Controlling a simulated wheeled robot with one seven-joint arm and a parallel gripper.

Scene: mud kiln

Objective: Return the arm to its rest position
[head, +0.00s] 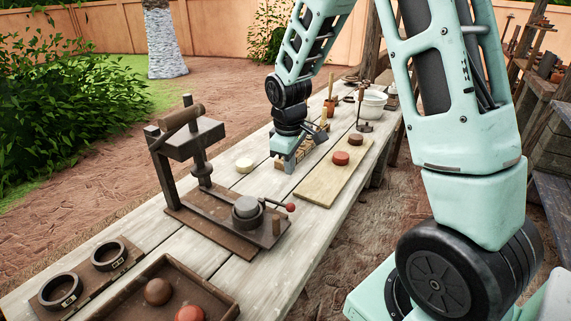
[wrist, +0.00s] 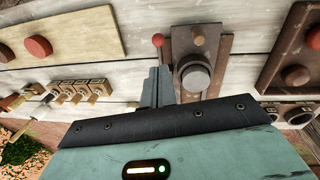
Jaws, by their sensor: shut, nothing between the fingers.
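My gripper (head: 287,163) hangs above the wooden workbench (head: 225,275) at its middle, fingers pointing down. It lies between the press and the pale board in the head view. In the wrist view the fingers of my gripper (wrist: 158,86) are together with nothing between them, and they overlap the bench beside the press base. My arm reaches from the right side of the head view, over the far part of the bench, and down to the gripper. Whether the fingertips touch the bench cannot be told.
A wooden press (head: 185,140) with a red-knobbed lever (head: 291,207) stands left of my gripper. A pale board (head: 320,188) with reddish discs lies to its right. A row of stamps (wrist: 85,86) is close by. A tray (head: 225,296) and ring holder (head: 85,275) are nearer.

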